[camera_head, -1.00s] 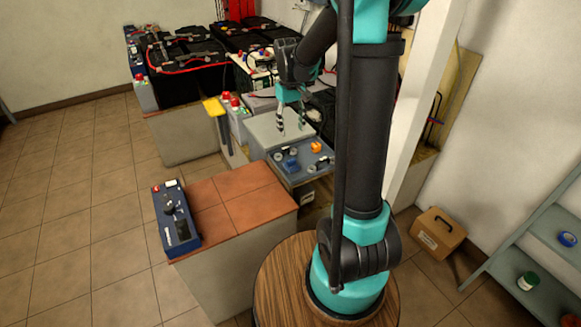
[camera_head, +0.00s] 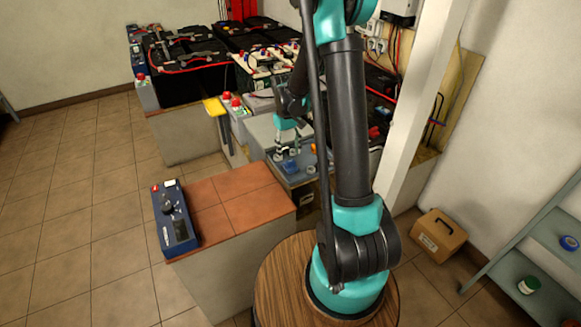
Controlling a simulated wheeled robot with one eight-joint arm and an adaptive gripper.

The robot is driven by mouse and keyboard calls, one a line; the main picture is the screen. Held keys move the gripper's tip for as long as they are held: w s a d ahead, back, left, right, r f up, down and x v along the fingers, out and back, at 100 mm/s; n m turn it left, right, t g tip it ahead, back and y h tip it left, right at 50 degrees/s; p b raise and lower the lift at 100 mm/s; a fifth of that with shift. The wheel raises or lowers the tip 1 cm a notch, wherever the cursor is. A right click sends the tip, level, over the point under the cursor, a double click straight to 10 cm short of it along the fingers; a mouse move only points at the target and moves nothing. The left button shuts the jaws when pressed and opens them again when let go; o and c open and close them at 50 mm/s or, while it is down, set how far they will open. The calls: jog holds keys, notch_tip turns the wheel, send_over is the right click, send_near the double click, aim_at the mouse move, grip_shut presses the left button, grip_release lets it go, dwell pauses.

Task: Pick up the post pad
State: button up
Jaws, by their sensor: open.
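My gripper (camera_head: 288,152) is open, with its fingers pointing down over a low blue-grey tray (camera_head: 288,181) in the middle of the view. Several small items are on the tray. A blue item (camera_head: 290,166) is just below the fingertips, and an orange item (camera_head: 314,148) is to their right, partly beside my arm. Small dark items are near the fingers. I cannot tell which of these small items is the post pad, nor whether the fingers touch anything. My arm hides the right part of the tray.
A terracotta-tiled bench (camera_head: 235,197) with a blue meter-like device (camera_head: 174,219) stands in front left. Large black batteries (camera_head: 180,50) with red cables are behind. A tan box (camera_head: 437,235) sits on the floor right.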

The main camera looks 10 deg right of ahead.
aim_at(291, 161)
jog(key=shift+s+d+f, duration=0.1)
jog(key=shift+s+f, duration=0.1)
jog(key=shift+f, duration=0.7)
jog(key=shift+s+d+f, duration=0.1)
jog(key=shift+s+f, duration=0.05)
jog(key=shift+f, duration=0.75)
jog(key=shift+s+f, duration=0.2)
jog(key=shift+f, duration=0.7)
jog(key=c, duration=0.8)
jog(key=shift+r, duration=0.1)
notch_tip(291, 161, up, 20)
